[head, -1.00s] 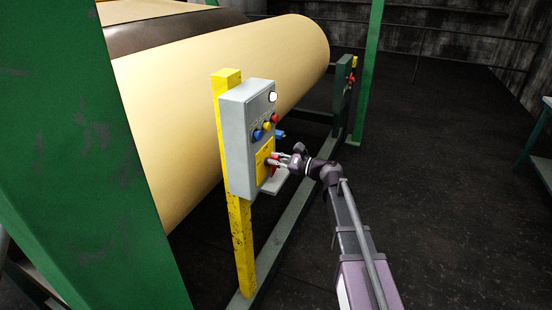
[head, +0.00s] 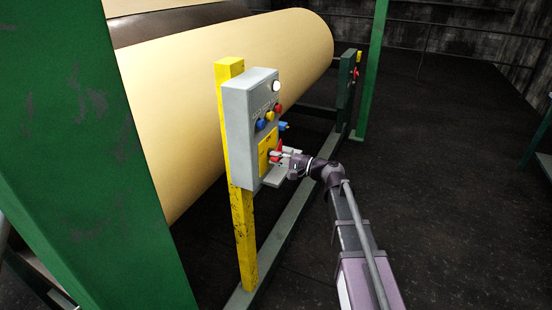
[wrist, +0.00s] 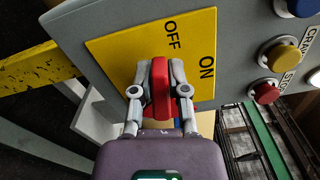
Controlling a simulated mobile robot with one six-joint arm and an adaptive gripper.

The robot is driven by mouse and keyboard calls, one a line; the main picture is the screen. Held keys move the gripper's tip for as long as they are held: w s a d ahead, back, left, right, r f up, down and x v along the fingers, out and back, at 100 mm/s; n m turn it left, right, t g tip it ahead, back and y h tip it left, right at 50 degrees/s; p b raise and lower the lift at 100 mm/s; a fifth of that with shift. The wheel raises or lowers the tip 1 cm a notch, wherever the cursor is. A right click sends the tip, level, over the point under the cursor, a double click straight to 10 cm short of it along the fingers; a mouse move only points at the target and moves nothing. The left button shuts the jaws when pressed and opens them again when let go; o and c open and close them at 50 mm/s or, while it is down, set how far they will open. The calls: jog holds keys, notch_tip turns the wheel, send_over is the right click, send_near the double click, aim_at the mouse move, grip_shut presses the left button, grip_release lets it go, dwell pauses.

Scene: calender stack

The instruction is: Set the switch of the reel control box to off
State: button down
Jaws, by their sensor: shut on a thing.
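The reel control box (head: 238,140) is a grey box on a yellow post. Low on its front is a yellow plate (head: 263,148), which also shows in the wrist view (wrist: 118,50) with the words OFF and ON. The switch's red handle (wrist: 160,88) stands out from this plate. In the wrist view its upper end lies close below the word OFF, with ON off to the right. My gripper (wrist: 161,86) is shut on the red handle, one finger on each side. In the head view my gripper (head: 282,153) partly hides the handle.
Blue, yellow and red buttons (head: 269,115) and a white lamp (head: 276,86) sit above the plate. A small grey shelf (head: 276,177) juts out below my gripper. A large paper roll (head: 220,70) lies behind the box. Dark floor (head: 450,200) is free at right.

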jog(key=shift+f+n+b, duration=0.3)
jog(key=shift+f+n, duration=0.1)
jog(key=shift+n, duration=0.8)
jog(key=c, duration=0.6)
grip_release()
jog(key=shift+c, duration=0.2)
jog(key=shift+d, duration=0.15)
jog(key=v, duration=1.1)
jog(key=shift+s+d, duration=0.15)
jog(key=shift+d, duration=0.2)
